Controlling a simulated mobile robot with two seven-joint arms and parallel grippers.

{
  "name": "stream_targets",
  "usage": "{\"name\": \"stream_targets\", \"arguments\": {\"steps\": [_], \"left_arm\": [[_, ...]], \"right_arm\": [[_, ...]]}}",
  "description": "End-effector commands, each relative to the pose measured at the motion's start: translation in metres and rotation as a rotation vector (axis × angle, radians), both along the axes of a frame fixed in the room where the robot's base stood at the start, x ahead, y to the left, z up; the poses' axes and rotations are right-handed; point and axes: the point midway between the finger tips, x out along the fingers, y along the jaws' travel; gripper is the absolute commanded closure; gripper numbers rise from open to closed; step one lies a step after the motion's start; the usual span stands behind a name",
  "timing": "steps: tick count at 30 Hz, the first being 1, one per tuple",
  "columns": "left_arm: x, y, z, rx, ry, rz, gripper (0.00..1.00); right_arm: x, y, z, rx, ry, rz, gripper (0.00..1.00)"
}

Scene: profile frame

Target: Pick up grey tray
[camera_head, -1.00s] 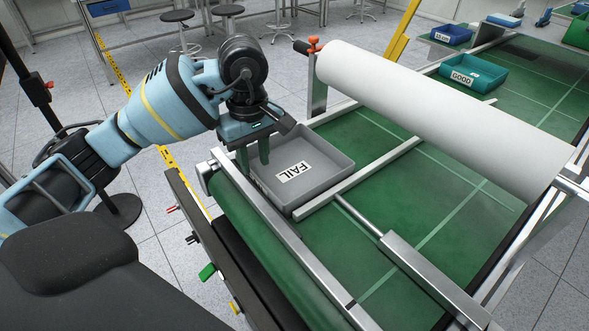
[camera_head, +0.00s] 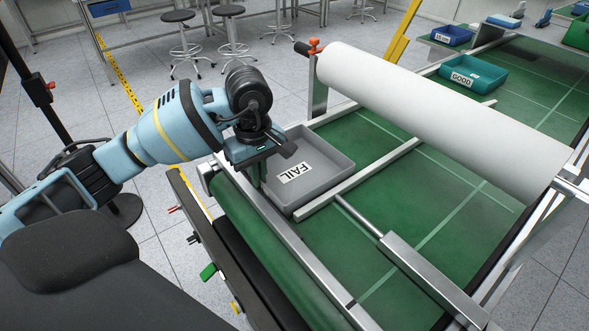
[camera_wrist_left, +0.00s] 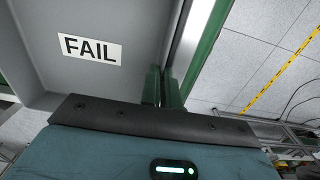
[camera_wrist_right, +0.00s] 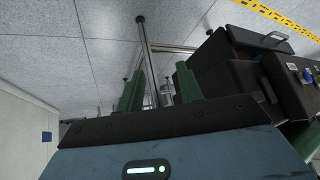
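The grey tray (camera_head: 324,168) with a white FAIL label lies on the green conveyor against a metal rail, at its left end in the head view. In the left wrist view, the tray (camera_wrist_left: 132,72) fills the upper left. My left gripper (camera_head: 256,174) points down at the tray's left wall. Its fingers (camera_wrist_left: 162,90) are close together, one on each side of the wall, shut on it; the contact itself is partly hidden. My right gripper (camera_wrist_right: 158,90) shows only in its own wrist view, its fingers wide apart with nothing between them.
A white roll (camera_head: 440,115) spans above the conveyor (camera_head: 430,200). A metal pusher rod (camera_head: 358,215) reaches the rail beside the tray. A teal GOOD tray (camera_head: 474,74) and a blue tray (camera_head: 451,35) stand farther back. Dark equipment (camera_wrist_right: 250,70) stands right of my right gripper.

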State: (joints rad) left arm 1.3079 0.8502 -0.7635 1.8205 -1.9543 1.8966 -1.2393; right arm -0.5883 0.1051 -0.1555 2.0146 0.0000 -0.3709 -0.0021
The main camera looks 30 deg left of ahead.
Motion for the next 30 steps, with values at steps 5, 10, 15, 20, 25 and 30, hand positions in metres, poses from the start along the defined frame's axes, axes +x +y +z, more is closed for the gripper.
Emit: {"name": "stream_targets", "arguments": {"steps": [5, 10, 15, 20, 25, 30], "left_arm": [[0.0, 0.0, 0.0, 0.0, 0.0, 0.0, 1.0], [0.0, 0.0, 0.001, -0.001, -0.003, 0.0, 1.0], [0.0, 0.0, 0.002, -0.001, -0.003, 0.0, 1.0], [0.001, 0.0, 0.01, -0.001, -0.005, 0.0, 1.0], [0.001, 0.0, 0.029, -0.001, -0.006, 0.001, 1.0], [-0.016, 0.003, 0.036, 0.001, 0.0, 0.0, 1.0]], "right_arm": [[0.0, 0.0, 0.0, 0.0, 0.001, 0.0, 0.64], [-0.001, 0.0, 0.0, 0.0, 0.001, 0.0, 0.64], [-0.001, 0.0, 0.0, 0.0, 0.002, 0.0, 0.64], [-0.002, 0.0, -0.001, -0.001, 0.004, 0.0, 0.64], [-0.003, 0.0, -0.004, -0.001, 0.008, 0.001, 0.64], [-0.005, 0.0, -0.006, -0.001, 0.012, 0.001, 0.64]]}}
